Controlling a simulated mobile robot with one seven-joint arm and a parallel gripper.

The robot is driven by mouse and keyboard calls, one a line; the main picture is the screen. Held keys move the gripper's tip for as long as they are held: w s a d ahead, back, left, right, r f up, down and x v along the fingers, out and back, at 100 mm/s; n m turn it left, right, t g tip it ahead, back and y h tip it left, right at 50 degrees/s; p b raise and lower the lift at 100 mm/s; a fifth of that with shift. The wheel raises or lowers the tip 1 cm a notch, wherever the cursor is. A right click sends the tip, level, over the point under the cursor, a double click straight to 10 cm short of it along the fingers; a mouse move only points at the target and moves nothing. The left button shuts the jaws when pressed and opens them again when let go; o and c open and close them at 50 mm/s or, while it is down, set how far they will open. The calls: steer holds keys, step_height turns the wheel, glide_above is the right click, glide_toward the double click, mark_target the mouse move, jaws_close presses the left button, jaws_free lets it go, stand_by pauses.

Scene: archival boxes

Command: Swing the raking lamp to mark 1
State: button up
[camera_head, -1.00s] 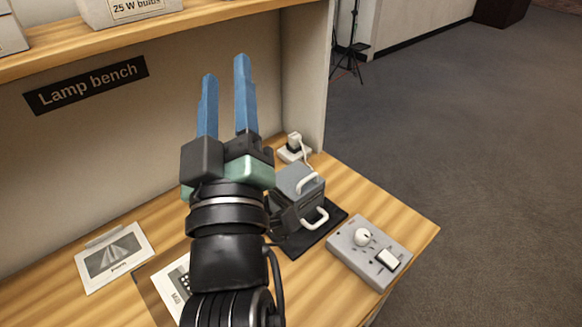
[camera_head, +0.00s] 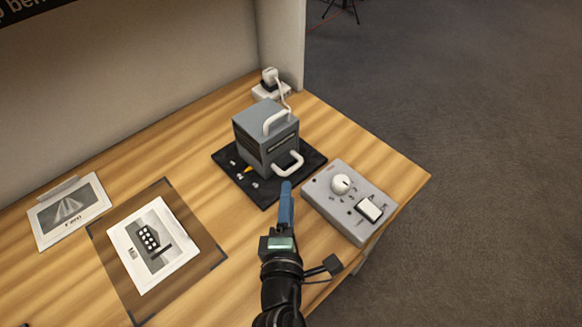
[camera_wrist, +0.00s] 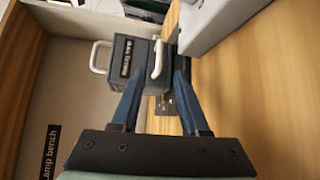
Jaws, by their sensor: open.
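The raking lamp (camera_head: 262,140) is a grey box with white handles, one on top and one low on its front right side. It stands on a black base plate (camera_head: 302,160) with small white marks and a yellow pointer; which mark is number 1 is too small to read. My gripper (camera_head: 286,188) is just in front of the lamp, its blue fingers near the lower white handle (camera_head: 288,164). In the wrist view the lamp (camera_wrist: 128,65) shows ahead between and beyond the open, empty fingers (camera_wrist: 155,80). Contact with the handle cannot be told.
A grey control box (camera_head: 350,203) with a white knob and switch stands close to the right of my gripper. A white plug and socket (camera_head: 270,88) are behind the lamp. A framed print (camera_head: 153,245) and a photo card (camera_head: 69,212) lie to the left. The bench's right edge is near.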

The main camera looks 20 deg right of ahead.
mark_target(290, 170)
steer(key=x, duration=0.8)
steer(key=shift+w+d, duration=0.1)
steer(key=shift+w, duration=0.05)
jaws_close()
stand_by(1.2)
